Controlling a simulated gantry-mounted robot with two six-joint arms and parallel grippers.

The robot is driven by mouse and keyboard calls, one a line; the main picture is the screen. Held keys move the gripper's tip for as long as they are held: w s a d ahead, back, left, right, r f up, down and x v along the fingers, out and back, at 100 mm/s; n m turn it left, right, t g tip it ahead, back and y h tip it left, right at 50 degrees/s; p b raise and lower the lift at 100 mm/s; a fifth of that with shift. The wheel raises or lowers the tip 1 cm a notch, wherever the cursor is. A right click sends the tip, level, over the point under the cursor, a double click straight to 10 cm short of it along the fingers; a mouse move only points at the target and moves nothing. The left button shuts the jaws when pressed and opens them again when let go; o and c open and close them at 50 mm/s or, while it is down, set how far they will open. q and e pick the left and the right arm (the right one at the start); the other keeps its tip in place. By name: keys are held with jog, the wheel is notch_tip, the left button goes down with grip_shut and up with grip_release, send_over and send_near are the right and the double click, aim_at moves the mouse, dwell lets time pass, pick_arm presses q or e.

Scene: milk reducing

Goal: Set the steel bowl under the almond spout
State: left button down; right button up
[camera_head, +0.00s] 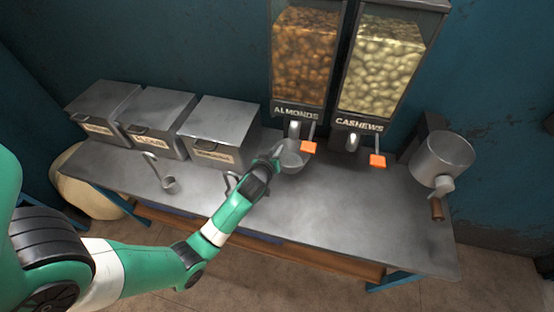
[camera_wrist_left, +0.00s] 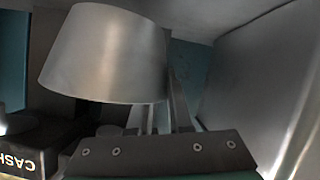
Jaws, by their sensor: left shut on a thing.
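The steel bowl (camera_head: 292,158) is just below the almond spout (camera_head: 294,130), at the front of the almond dispenser (camera_head: 303,60). My left gripper (camera_head: 277,160) is shut on the bowl's left side. In the left wrist view the bowl (camera_wrist_left: 105,55) fills the upper left, with the gripper fingers (camera_wrist_left: 165,110) at its edge. I cannot tell whether the bowl touches the table. My right gripper is not in view.
A cashew dispenser (camera_head: 380,65) stands to the right, with orange levers (camera_head: 309,147) by the spouts. Steel bins (camera_head: 220,130) line the back left. A ladle (camera_head: 169,184) lies on the table (camera_head: 340,220). A mill (camera_head: 442,158) stands at the right. The table's front right is clear.

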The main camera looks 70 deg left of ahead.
aim_at(291, 157)
pick_arm(q)
notch_tip(291, 157, down, 5)
jog(key=b, duration=0.2)
jog(key=shift+r+b, duration=0.1)
jog(key=shift+b, duration=0.3)
jog(key=shift+w+a, duration=0.1)
jog(key=shift+a, duration=0.05)
jog(key=shift+w, duration=0.1)
jog(key=c, duration=0.8)
grip_release()
jog(key=shift+c, duration=0.2)
